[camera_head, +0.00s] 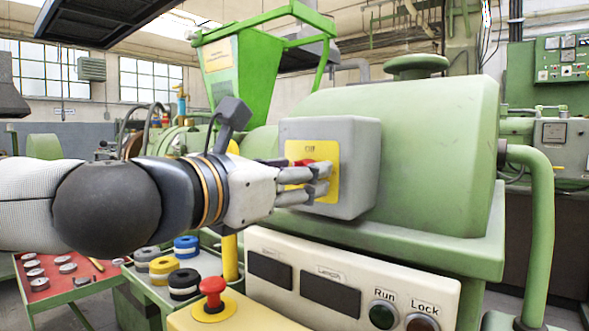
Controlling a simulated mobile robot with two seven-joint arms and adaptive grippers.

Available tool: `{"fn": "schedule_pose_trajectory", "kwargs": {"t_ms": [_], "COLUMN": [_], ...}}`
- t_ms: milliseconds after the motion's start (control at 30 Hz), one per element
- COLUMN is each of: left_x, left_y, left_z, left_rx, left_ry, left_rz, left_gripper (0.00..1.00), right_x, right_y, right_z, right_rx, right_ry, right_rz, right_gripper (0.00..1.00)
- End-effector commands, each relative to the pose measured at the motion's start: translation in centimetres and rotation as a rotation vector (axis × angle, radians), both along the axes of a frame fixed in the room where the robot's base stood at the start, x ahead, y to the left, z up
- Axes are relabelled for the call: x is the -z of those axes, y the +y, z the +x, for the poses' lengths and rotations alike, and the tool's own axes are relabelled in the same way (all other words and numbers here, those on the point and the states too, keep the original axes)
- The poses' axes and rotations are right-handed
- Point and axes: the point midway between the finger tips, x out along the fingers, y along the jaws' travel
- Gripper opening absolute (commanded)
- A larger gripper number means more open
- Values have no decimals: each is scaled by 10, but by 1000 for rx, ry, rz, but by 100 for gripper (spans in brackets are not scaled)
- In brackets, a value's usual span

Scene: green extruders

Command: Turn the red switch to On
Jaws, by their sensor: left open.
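The red switch (303,162) sits on a yellow plate (327,152) on the front of a grey box (358,165). The box is fixed to the large green machine. The plate's top label appears to read "Off". Only a little red shows, because my left gripper (318,178) covers most of the switch and the lower part of the plate. Its fingers are open, reaching right across the plate at the switch. I cannot tell whether they touch it. My right gripper is not in view.
Below is a white panel (390,280) with Run and Lock buttons. A red mushroom button (212,287) on a yellow box stands at the front. Coloured rings (185,247) sit on a tray at lower left. A green rail (540,230) rises at right.

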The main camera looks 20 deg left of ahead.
Motion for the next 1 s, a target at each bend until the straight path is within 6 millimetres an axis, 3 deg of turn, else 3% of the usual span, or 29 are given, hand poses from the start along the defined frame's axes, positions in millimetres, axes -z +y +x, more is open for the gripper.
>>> {"fn": "schedule_pose_trajectory", "kwargs": {"t_ms": [267,467,767,1000], "left_x": [-1,-1,-2,-5], "left_y": [-1,-1,-1,-1], "left_z": [2,2,1,0], "left_rx": [1,0,1,0], "left_ry": [-2,-2,-11,-54], "left_rz": [-1,-1,22,138], "left_gripper": [45,0,0,0], "right_x": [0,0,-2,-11], "right_y": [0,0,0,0], "right_z": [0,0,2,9], "right_rx": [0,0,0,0], "right_ry": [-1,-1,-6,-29], "right_rz": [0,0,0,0], "right_gripper": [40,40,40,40]}}
